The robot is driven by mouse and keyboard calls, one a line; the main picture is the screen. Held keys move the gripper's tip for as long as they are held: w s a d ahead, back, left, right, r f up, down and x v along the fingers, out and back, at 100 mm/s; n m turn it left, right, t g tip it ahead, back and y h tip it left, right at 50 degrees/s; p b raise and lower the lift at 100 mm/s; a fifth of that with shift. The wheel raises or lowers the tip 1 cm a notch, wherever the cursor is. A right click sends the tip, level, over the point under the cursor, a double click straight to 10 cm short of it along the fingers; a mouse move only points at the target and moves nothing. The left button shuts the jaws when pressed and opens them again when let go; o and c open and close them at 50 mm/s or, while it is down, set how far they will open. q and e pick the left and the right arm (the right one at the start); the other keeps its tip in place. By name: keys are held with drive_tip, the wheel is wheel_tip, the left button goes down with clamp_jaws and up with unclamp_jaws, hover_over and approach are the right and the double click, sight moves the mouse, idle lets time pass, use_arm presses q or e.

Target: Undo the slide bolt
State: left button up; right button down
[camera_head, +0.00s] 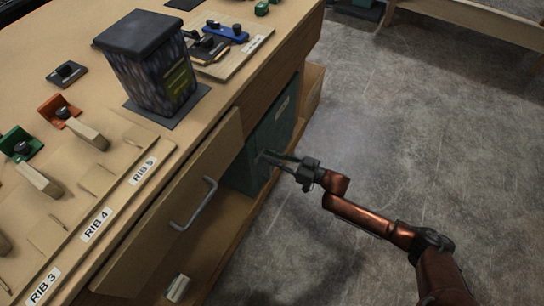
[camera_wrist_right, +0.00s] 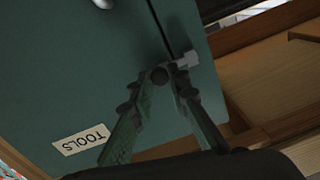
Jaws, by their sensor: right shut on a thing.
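A green cabinet door (camera_head: 262,138) sits under the bench top in the head view. It fills much of the right wrist view (camera_wrist_right: 70,70), with a "TOOLS" label (camera_wrist_right: 80,139). The slide bolt (camera_wrist_right: 186,61) shows as a small light grey piece beside the dark door seam; the rest of it is hidden by my fingertips. My right gripper (camera_head: 268,157) reaches the door front from the right. In the wrist view its fingers (camera_wrist_right: 168,77) converge at the bolt and are shut on it. In the head view the bolt is too small to make out. My left gripper is not in view.
A drawer with a grey handle (camera_head: 193,203) lies left of the door. On the bench top stand a dark patterned bin (camera_head: 150,65), labelled rib stations (camera_head: 97,225) and a small board with a blue part (camera_head: 227,32). The concrete floor (camera_head: 420,130) to the right is clear.

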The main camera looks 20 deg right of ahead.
sight(263, 146)
drive_tip(key=shift+w+d+f+b, duration=0.1)
drive_tip(key=shift+w+d+b, duration=0.15)
drive_tip(key=shift+w+d, duration=0.3)
drive_tip(key=shift+w+d+f+b, duration=0.1)
drive_tip(key=shift+w+d+b, duration=0.15)
drive_tip(key=shift+d, duration=0.35)
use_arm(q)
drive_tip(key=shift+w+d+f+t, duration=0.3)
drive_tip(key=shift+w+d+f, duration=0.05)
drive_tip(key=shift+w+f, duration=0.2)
use_arm(e)
drive_tip(key=shift+w+d+r, duration=0.1)
drive_tip(key=shift+w+r, duration=0.05)
drive_tip(key=shift+r, duration=0.05)
drive_tip(key=c, duration=1.9)
unclamp_jaws()
drive_tip(key=shift+o, duration=0.4)
drive_tip(key=v, duration=1.2)
